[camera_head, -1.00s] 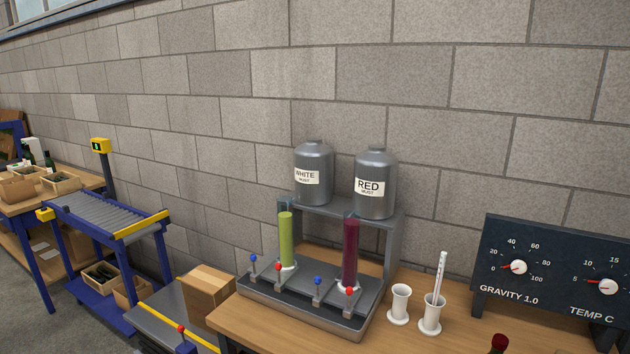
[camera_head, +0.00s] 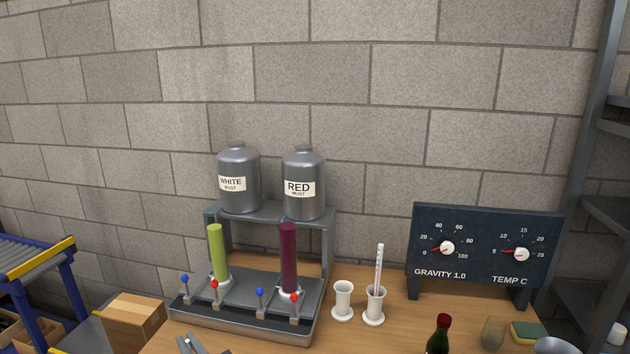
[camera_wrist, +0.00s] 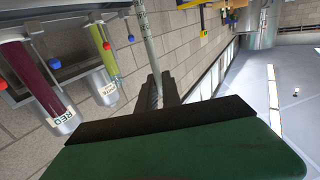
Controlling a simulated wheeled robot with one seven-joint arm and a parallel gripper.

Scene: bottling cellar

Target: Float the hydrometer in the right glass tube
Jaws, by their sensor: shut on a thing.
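The right glass tube (camera_head: 289,258), full of dark red liquid, stands upright on the grey tap stand; it also shows in the wrist view (camera_wrist: 27,68). The left glass tube (camera_head: 218,252) holds yellow-green liquid. In the wrist view, which is upside down, my gripper (camera_wrist: 156,92) is shut on the hydrometer (camera_wrist: 149,45), a thin pale rod with markings near one end. The hydrometer is clear of both tubes. In the head view, grey shapes at the bottom edge look like my gripper's fingers (camera_head: 190,344); the hydrometer cannot be made out there.
The white (camera_head: 239,178) and red (camera_head: 304,183) must tanks stand behind the tubes. Blue and red tap knobs line the stand's front. Right of it are an empty white holder (camera_head: 342,302), another holding a thermometer (camera_head: 379,267), a dial board (camera_head: 485,246) and a bottle (camera_head: 439,336).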

